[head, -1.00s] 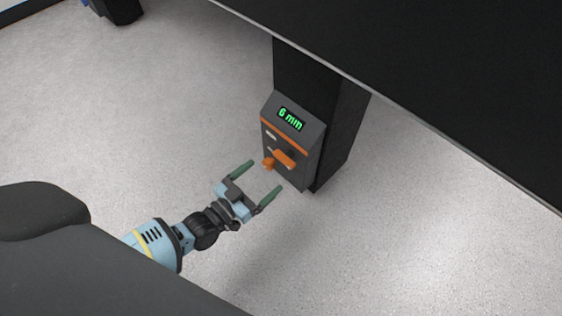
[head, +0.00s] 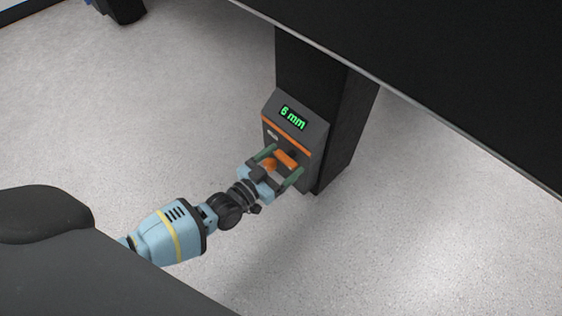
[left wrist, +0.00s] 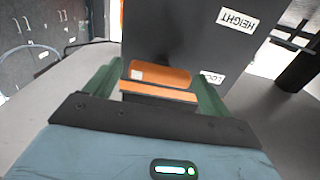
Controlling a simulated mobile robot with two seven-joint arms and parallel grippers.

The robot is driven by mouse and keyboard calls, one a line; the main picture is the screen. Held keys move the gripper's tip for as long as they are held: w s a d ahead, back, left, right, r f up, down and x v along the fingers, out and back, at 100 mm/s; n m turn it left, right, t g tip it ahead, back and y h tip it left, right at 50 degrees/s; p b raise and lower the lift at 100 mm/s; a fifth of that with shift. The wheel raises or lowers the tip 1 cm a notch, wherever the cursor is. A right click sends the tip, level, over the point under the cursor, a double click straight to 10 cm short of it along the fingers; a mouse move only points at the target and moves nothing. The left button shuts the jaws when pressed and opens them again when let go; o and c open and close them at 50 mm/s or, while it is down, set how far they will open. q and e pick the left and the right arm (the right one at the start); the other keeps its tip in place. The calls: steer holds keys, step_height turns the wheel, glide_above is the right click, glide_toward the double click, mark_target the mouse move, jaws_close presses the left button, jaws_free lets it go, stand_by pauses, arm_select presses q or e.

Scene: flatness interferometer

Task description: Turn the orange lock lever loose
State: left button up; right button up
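The orange lock lever (head: 287,158) sticks out from the front of a dark control box (head: 310,134) on a black column. A smaller orange part (head: 270,164) sits just left of it. My left gripper (head: 281,163) is open, with its green fingers on either side of the orange parts; I cannot tell if they touch. In the left wrist view, a rounded orange bar (left wrist: 160,74) and a flat orange strip (left wrist: 158,91) lie between the open fingers, by upside-down labels HEIGHT (left wrist: 238,19) and LOCK (left wrist: 211,77). My right gripper is not in view.
The black column (head: 346,125) stands under a large dark slab (head: 430,50), which overhangs at the upper right. The grey floor (head: 150,110) to the left is clear.

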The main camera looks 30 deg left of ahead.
arm_select(q)
steer(key=c, duration=0.7)
steer(key=shift+c, duration=0.5)
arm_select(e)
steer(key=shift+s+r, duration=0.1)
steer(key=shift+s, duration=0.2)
